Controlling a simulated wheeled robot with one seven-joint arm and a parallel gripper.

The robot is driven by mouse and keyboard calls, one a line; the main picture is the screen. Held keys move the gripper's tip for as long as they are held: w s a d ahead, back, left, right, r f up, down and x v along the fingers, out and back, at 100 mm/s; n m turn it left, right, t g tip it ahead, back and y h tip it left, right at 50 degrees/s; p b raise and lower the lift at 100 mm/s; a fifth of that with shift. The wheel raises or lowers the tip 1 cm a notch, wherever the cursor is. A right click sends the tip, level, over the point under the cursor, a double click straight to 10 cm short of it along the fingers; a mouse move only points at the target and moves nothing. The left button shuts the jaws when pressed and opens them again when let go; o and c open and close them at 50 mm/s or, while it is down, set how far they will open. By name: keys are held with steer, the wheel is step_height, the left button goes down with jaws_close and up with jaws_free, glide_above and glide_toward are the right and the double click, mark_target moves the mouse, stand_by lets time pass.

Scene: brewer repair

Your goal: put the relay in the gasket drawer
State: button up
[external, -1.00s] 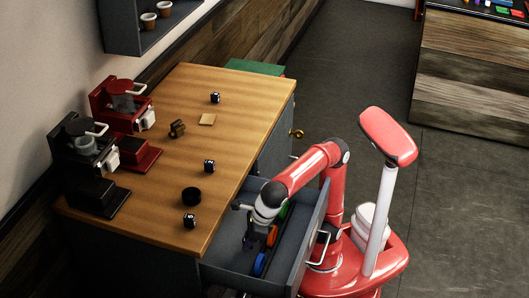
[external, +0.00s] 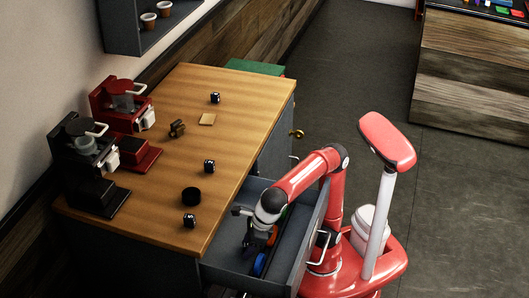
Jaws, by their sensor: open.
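The gasket drawer (external: 294,242) is pulled open from the counter's front. Round coloured pieces stand inside it; a blue one (external: 260,264) and an orange-red one (external: 273,236) show beside my gripper. My gripper (external: 247,243) points down into the drawer, left of these pieces. Its jaws are open, but they are small and dark here, and I cannot see anything between them. I cannot tell which thing is the relay. Small black cubes with white marks lie on the counter: one near the front (external: 190,220), one mid-counter (external: 209,166), one farther back (external: 215,98).
The wooden counter (external: 230,120) also holds a black round puck (external: 191,196), a brown-olive part (external: 177,128) and a tan square (external: 207,119). A black brewer (external: 85,150) and a red brewer (external: 122,105) stand along the wall. The counter's middle is mostly clear.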

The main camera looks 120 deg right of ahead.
mark_target(244, 244)
steer(key=p+v, duration=0.3)
steer(key=v, duration=0.9)
steer(key=shift+r+p, duration=0.15)
steer(key=shift+p, duration=0.2)
steer(key=b+x, duration=0.4)
steer(key=x, duration=0.8)
step_height(244, 244, up, 2)
steer(key=shift+p, duration=1.25)
steer(key=shift+r+p, duration=0.65)
steer(key=shift+p, duration=0.05)
steer(key=shift+f, duration=0.1)
